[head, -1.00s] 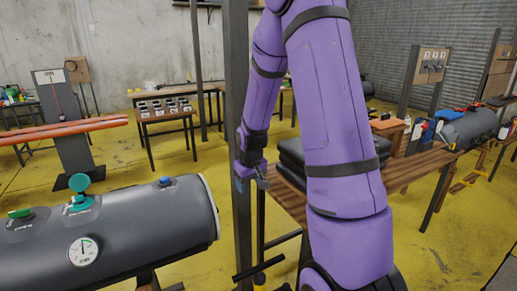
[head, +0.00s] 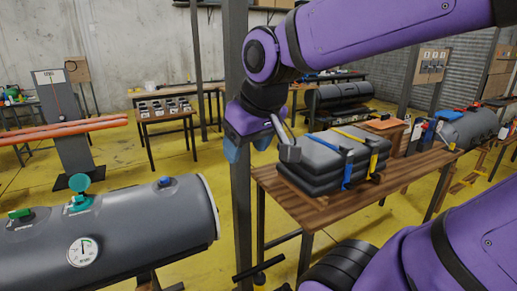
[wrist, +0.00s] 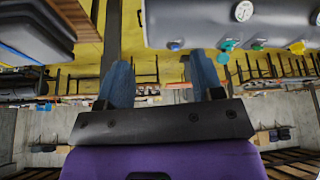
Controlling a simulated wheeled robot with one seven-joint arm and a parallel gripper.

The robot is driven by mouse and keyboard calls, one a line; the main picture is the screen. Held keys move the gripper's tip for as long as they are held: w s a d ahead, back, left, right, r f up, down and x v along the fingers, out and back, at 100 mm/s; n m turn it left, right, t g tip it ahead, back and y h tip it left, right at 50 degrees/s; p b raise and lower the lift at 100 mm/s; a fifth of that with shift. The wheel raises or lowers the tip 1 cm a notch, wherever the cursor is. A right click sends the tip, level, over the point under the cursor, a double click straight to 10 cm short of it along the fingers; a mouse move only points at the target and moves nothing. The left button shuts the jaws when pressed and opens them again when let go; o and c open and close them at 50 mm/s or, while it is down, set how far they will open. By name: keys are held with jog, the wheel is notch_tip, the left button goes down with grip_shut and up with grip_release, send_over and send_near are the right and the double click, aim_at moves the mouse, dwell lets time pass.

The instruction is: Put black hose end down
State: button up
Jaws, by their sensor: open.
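My gripper (head: 247,152) is raised in front of the dark post, between the grey inflated tube on the left and the folded boat on the wooden table. In the wrist view its two blue fingers (wrist: 162,76) stand wide apart with nothing between them. I cannot make out a black hose end in either view.
The grey tube (head: 110,225) carries a gauge (head: 83,250) and green, teal and blue valves. The folded grey boat (head: 325,160), with blue and yellow straps, lies on the wooden table (head: 415,170). The dark post (head: 242,215) stands close by my gripper.

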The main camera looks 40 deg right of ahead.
jog(key=s, duration=0.1)
jog(key=s+a, duration=0.1)
jog(key=s, duration=0.1)
jog(key=s+r, duration=0.1)
jog(key=s, duration=0.1)
jog(key=shift+a+r, duration=0.1)
jog(key=shift+a, duration=0.15)
jog(key=shift+w, duration=0.1)
jog(key=shift+c, duration=0.4)
